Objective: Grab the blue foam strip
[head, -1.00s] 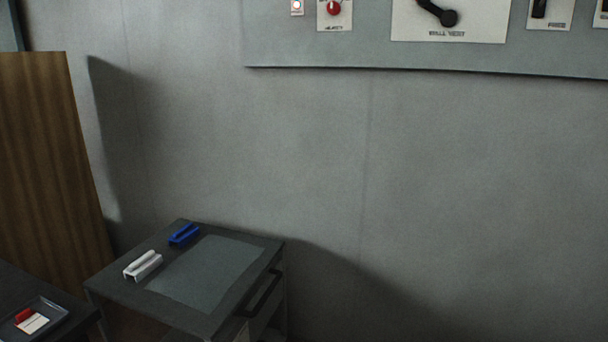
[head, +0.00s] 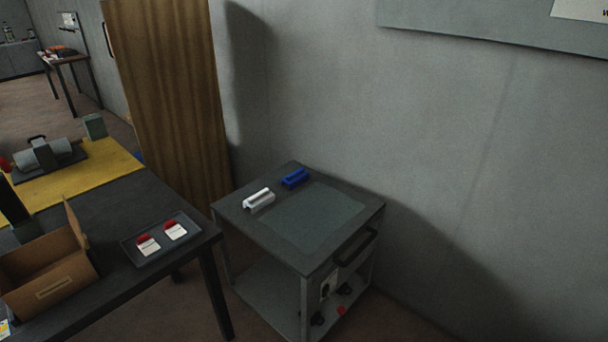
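The blue foam strip (head: 295,178) is a small blue block near the back left corner of the top of a grey cart (head: 332,249). The two are apart. Neither of my grippers shows in the head view.
A dark table (head: 150,205) with a yellow mat (head: 95,174) stands to the left, bearing an open cardboard box (head: 50,285) and a tray (head: 190,243) with red-and-white items. A wooden panel (head: 170,90) stands behind. A handle (head: 356,246) sticks out from the cart's right side.

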